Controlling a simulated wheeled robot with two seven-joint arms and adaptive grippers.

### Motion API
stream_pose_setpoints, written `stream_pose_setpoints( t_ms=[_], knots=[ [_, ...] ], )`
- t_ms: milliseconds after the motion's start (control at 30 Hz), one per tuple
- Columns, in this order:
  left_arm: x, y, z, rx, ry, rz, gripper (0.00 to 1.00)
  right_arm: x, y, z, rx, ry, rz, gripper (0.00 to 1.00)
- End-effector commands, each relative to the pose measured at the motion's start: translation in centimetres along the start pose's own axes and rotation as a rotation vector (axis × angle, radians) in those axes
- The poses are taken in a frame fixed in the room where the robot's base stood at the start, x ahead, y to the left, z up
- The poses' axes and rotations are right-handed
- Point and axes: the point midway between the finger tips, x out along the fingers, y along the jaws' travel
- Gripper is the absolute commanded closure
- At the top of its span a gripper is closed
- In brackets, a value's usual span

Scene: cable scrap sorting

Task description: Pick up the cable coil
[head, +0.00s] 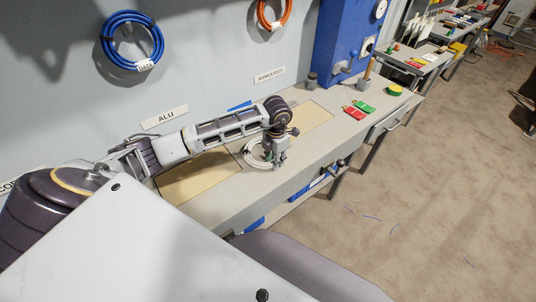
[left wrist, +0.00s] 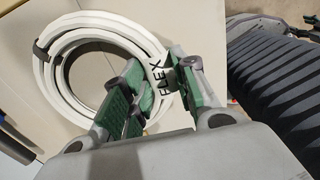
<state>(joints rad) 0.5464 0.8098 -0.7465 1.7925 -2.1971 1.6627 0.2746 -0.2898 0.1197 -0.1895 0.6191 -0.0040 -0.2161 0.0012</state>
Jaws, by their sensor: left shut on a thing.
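The cable coil (head: 251,158) is white and lies on the grey workbench (head: 219,196), below my left gripper in the head view. My left gripper (head: 277,162) points down at the coil's right side. In the left wrist view the green-padded fingers of this gripper (left wrist: 157,92) are shut on the coil's near side, by the tag. Whether the coil is lifted I cannot tell. My right gripper is not in view.
A blue coil (head: 106,40) and an orange coil (head: 260,14) hang on the wall. A blue machine (head: 343,45) stands on the bench to the right. Red (head: 354,113) and green (head: 363,106) tags lie near it. Tan panels (head: 200,178) are set in the bench top.

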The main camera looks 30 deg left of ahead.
Motion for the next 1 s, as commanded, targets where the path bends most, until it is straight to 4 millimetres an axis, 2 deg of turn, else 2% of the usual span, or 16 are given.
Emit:
stream_pose_setpoints(
  t_ms=[267, 467, 800, 1000],
  knots=[
    [-1.0, 0.0, 0.1, 0.000, -0.001, 0.000, 1.00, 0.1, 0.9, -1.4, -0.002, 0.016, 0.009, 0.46],
    [-3.3, 0.1, 0.1, 0.000, -0.003, 0.001, 1.00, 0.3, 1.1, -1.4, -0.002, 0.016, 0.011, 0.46],
    [-8.2, 0.1, 0.1, 0.000, -0.004, 0.002, 1.00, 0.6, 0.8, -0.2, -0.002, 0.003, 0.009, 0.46],
    [-9.7, 0.0, 0.1, 0.000, -0.002, 0.000, 1.00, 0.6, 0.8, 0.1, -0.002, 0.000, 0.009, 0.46]
  ],
)
